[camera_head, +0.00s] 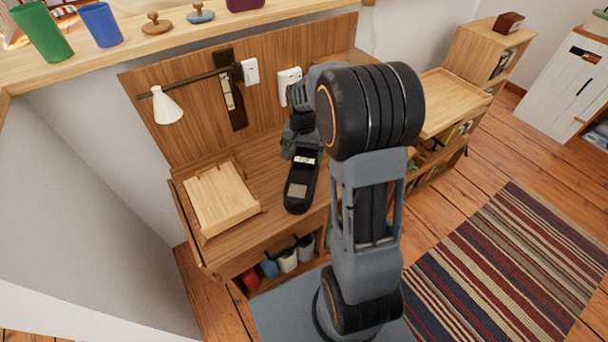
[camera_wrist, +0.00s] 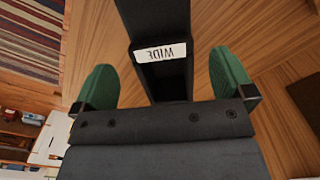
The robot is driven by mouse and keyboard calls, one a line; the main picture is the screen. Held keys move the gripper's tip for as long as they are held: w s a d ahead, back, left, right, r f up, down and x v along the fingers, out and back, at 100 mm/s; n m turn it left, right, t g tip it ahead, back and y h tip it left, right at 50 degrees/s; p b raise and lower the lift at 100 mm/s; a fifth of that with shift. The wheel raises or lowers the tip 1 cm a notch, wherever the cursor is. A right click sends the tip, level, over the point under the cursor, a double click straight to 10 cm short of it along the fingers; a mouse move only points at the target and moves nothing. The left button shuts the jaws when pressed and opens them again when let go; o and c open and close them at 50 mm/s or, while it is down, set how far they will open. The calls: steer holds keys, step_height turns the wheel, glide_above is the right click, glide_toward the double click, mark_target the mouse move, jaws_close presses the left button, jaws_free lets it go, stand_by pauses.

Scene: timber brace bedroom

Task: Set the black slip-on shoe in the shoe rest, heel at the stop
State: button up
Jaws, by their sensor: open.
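The black slip-on shoe (camera_head: 300,192) lies on the wooden desk, with a beige patch and a small white label. In the wrist view the black shoe (camera_wrist: 155,22) shows a label reading WIDE, upside down. My gripper (camera_wrist: 163,82) is open, with one green fingertip on each side of the shoe and visible gaps to both. In the head view my gripper (camera_head: 297,152) is over the shoe's far end and partly hides it. A light wood stand (camera_head: 222,203), which looks like the shoe rest, sits empty on the desk to the left.
A white cone lamp (camera_head: 167,106) on a dark arm hangs from the wooden back panel above the desk. Several cups (camera_head: 287,261) stand on the shelf below. A ledge with a green cup (camera_head: 42,32) runs behind. The desk between shoe and stand is clear.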

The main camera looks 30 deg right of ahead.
mark_target(303, 162)
steer(key=shift+d+f+b, duration=0.15)
steer(key=shift+f+b, duration=0.5)
steer(key=shift+f, duration=2.6)
steer(key=shift+c, duration=0.4)
steer(key=c, duration=0.9)
steer(key=shift+w+r, duration=0.1)
steer(key=shift+r, duration=0.05)
steer(key=shift+c, duration=0.2)
